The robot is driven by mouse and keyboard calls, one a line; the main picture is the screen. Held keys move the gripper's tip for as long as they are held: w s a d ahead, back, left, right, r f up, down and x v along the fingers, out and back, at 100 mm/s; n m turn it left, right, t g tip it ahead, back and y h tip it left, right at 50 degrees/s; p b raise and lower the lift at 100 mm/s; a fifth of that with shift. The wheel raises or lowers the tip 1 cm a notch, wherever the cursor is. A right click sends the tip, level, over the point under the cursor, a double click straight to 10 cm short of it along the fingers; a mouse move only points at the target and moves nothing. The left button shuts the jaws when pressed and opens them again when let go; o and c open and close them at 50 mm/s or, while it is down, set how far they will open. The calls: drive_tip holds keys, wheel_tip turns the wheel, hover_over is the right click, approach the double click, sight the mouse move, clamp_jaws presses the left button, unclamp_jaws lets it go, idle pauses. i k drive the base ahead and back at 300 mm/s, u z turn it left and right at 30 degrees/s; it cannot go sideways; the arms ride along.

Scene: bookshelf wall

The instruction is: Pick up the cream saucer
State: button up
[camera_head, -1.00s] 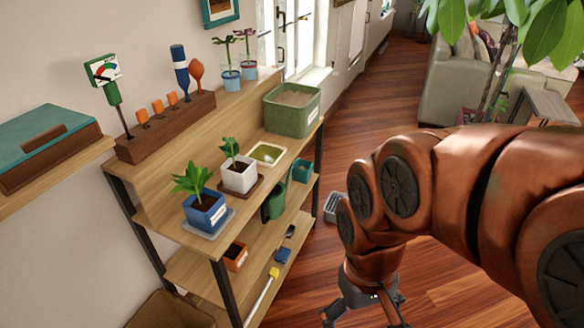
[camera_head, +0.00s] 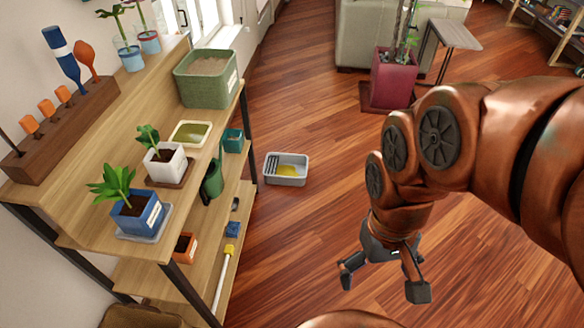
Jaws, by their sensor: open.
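The cream saucer (camera_head: 191,134) is a small square dish with a greenish-yellow inside. It lies on the wooden shelf's upper surface, between the white pot (camera_head: 165,162) and the large green planter (camera_head: 207,80). No plant stands in it. My gripper (camera_head: 383,282) hangs over the wooden floor at lower right, fingers spread and pointing down, empty. It is well to the right of the shelf and apart from the saucer.
A blue pot (camera_head: 137,213) stands on a grey saucer (camera_head: 148,229) at the shelf's near end. A brown saucer (camera_head: 172,182) is under the white pot. A grey tray (camera_head: 287,168) lies on the floor. A maroon planter (camera_head: 392,80) stands farther back.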

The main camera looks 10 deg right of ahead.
sight(191, 134)
drive_tip(key=u, duration=0.55)
drive_tip(key=k, duration=1.3)
drive_tip(key=z, duration=0.1)
drive_tip(key=i, duration=1.25)
drive_tip(key=u, duration=0.75)
drive_tip(key=i, duration=0.6)
drive_tip(key=u, duration=0.7)
